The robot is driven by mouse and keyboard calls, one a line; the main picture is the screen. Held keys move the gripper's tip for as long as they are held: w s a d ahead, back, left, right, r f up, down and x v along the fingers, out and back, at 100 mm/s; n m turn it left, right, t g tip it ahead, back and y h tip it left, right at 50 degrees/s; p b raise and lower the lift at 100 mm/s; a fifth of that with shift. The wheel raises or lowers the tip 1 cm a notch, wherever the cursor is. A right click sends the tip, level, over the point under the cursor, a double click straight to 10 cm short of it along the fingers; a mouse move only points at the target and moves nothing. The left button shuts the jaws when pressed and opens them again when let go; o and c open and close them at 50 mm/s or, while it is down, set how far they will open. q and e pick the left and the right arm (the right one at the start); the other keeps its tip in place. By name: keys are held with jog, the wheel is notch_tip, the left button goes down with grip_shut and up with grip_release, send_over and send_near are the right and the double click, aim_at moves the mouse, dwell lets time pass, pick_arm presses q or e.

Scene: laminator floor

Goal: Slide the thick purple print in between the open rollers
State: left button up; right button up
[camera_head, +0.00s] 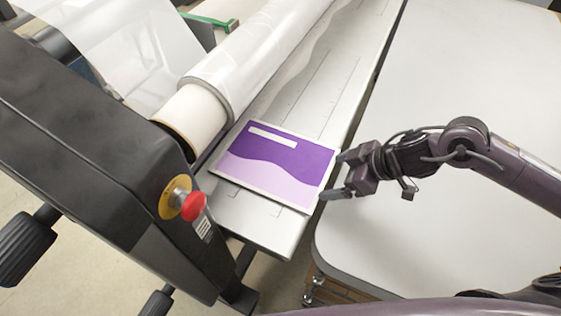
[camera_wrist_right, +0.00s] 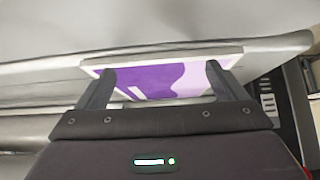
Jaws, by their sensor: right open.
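The purple print (camera_head: 277,165), with a white border, a white bar and a lilac wave, lies flat on the laminator's feed table (camera_head: 330,78). Its left edge is close to the film-wrapped roller (camera_head: 255,58); the gap under the roller is hidden. My right gripper (camera_head: 339,176) is open at the print's right edge, with its two fingers pointing toward it. I cannot tell whether they touch it. In the right wrist view, the print (camera_wrist_right: 165,80) shows between and beyond the open fingers (camera_wrist_right: 160,72). My left gripper is out of view.
The black side housing (camera_head: 90,150) with a red stop button (camera_head: 193,206) stands left of the print. A pale worktable (camera_head: 440,90) lies to the right, across a narrow gap, and looks clear.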

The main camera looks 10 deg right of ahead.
aim_at(303, 170)
jog(key=shift+f+b, duration=0.35)
jog(key=shift+f, duration=0.3)
jog(key=shift+f, duration=0.1)
dwell(1.5)
jog(key=shift+a+p, duration=0.1)
jog(key=shift+p, duration=0.2)
jog(key=shift+w+a+p, duration=0.3)
jog(key=shift+w+a, duration=0.4)
jog(key=shift+a, duration=0.35)
jog(key=shift+w+a+p, duration=0.3)
jog(key=shift+w+a, duration=0.35)
jog(key=shift+a, duration=0.4)
jog(key=shift+w+a+p, duration=0.3)
jog(key=shift+w+a, duration=0.4)
jog(key=shift+a, duration=0.35)
dwell(1.2)
jog(key=shift+s+d+p, duration=0.2)
jog(key=shift+d+p, duration=0.15)
jog(key=shift+d, duration=0.15)
dwell(0.6)
